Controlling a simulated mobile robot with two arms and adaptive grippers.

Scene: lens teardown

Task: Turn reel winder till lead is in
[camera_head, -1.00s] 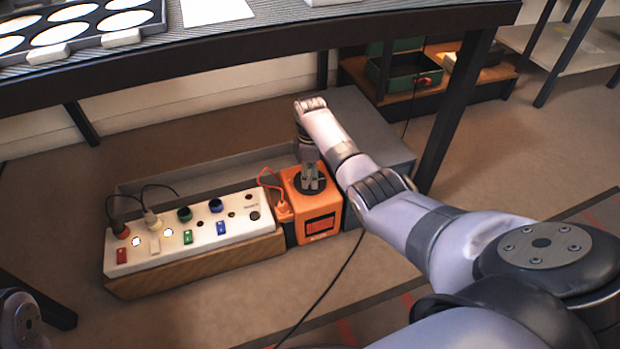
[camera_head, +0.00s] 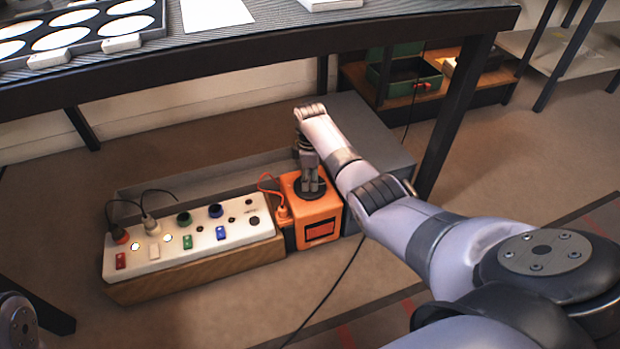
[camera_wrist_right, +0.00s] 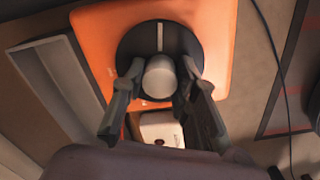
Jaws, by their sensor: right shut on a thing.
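The orange reel winder (camera_head: 313,222) is a box on the floor under the table, with a round black disc (camera_head: 323,193) on top. An orange lead (camera_head: 266,183) loops from its left side near a plug. In the right wrist view the disc (camera_wrist_right: 183,32) carries a pale line and a light grey round knob (camera_wrist_right: 160,78). My right gripper (camera_head: 312,188) points down and is shut on the knob; its fingers (camera_wrist_right: 160,88) sit on both sides of it. A little of my left arm shows at the lower left edge; its gripper is out of view.
A white panel (camera_head: 180,255) with sockets, coloured switches and two dark plugged leads stands on a wooden block left of the winder. A grey box (camera_head: 372,130) is behind it. A table (camera_head: 250,32) overhangs. A black cable crosses the floor in front.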

